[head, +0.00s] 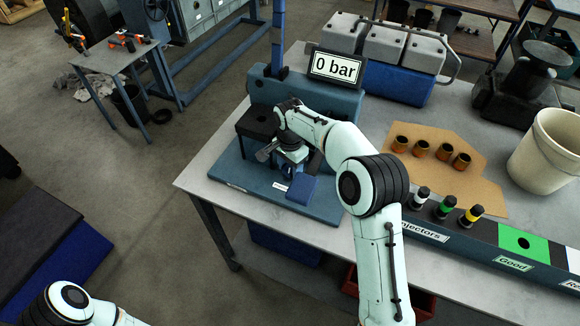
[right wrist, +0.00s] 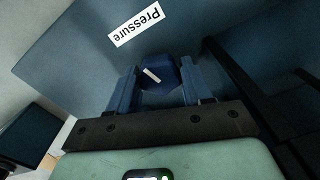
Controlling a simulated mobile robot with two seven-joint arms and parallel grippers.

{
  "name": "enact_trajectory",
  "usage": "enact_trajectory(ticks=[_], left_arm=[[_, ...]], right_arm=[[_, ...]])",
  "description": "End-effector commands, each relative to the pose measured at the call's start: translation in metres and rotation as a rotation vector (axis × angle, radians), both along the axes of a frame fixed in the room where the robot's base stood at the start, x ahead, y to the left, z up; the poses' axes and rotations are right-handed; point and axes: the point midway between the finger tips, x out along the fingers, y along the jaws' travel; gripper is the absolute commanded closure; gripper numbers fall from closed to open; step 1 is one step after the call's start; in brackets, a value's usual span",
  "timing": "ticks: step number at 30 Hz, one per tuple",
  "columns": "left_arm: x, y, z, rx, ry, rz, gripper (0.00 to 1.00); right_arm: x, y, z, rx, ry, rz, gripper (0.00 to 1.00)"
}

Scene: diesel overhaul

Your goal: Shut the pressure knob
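The pressure knob (right wrist: 162,76) is dark blue with a white pointer line, set tilted in the right wrist view. It sits beside a white "Pressure" label (right wrist: 136,25) on a blue base. In the head view my right gripper (head: 288,170) reaches down to the front of the blue test stand (head: 322,210), and the knob is mostly hidden there. A display (head: 336,67) on the stand reads "0 bar". My left gripper is out of view; only part of that arm shows at lower left.
Right of my right arm are a tan board (head: 440,165) with several copper-coloured cups, a rack of injectors (head: 440,234) and a cream bucket (head: 548,152). A grey engine cover (head: 385,47) stands behind. The table's left edge is near the stand.

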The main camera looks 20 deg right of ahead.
Motion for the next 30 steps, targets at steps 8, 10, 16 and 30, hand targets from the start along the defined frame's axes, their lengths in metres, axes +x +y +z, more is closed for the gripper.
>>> enact_trajectory(ticks=[8, 10, 16, 30], left_arm=[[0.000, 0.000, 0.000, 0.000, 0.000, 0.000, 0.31], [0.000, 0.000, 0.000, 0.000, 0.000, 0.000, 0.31], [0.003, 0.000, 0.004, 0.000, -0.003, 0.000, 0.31], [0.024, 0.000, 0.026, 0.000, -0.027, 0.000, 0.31]], right_arm=[[0.000, 0.000, 0.000, 0.000, 0.000, 0.000, 0.31], [0.000, 0.000, 0.001, 0.000, 0.000, 0.000, 0.31], [0.001, 0.000, 0.021, 0.001, -0.004, 0.000, 0.31], [0.001, 0.000, 0.119, -0.001, -0.004, 0.000, 0.31]])
